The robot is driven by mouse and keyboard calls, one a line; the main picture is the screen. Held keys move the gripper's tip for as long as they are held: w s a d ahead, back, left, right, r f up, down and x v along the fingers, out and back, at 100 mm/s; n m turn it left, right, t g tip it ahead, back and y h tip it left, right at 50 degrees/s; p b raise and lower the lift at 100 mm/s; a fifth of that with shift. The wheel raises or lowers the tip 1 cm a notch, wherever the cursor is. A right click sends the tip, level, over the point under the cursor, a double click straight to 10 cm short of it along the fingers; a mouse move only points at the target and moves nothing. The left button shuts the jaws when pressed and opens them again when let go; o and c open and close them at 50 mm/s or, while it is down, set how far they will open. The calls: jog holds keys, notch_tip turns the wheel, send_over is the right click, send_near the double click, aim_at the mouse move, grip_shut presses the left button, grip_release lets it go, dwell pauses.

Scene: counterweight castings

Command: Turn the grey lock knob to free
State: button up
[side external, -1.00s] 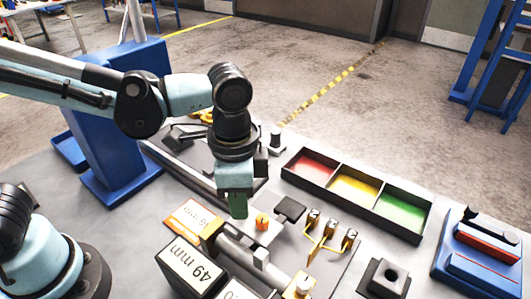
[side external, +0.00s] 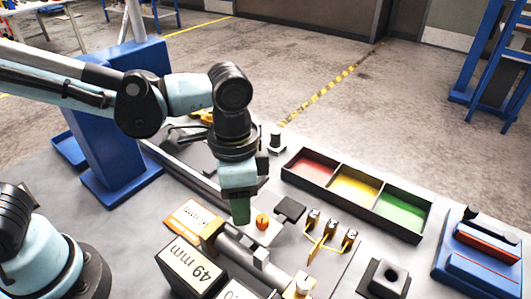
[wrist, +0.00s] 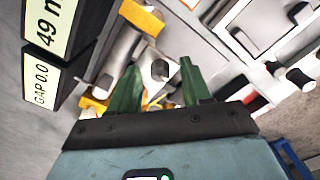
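A small grey block-like piece (side external: 262,257) sits on a grey metal bar (side external: 235,250) in the side view; it may be the lock knob, but I cannot be sure. An orange round knob (side external: 262,221) is on a light plate just right of my gripper (side external: 240,222). My green fingers point down above the fixture, beside the orange knob. In the wrist view the fingers of my gripper (wrist: 158,70) stand apart, with a grey metal part (wrist: 160,72) showing beyond the gap. I see nothing held. Contact with the fixture cannot be told.
A dark box labelled 49 mm (side external: 190,268) stands in front. Three yellow-mounted metal posts (side external: 331,233) stand to the right. A tray with red, yellow and green compartments (side external: 340,188) lies behind. A black socket block (side external: 384,279) and blue fixture (side external: 482,255) are farther right.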

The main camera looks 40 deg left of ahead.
jog(key=shift+r, duration=0.15)
notch_tip(320, 180, up, 12)
dwell(0.8)
jog(key=a+f+n+t, duration=0.3)
jog(key=a+f+n, duration=0.1)
jog(key=a, duration=0.5)
jog(key=w+a+f+n+t, duration=0.1)
jog(key=a+f+n+t, duration=0.3)
jog(key=a, duration=0.5)
jog(key=shift+w+a+f+n, duration=0.2)
jog(key=shift+f+n, duration=0.2)
jog(key=shift+f, duration=0.2)
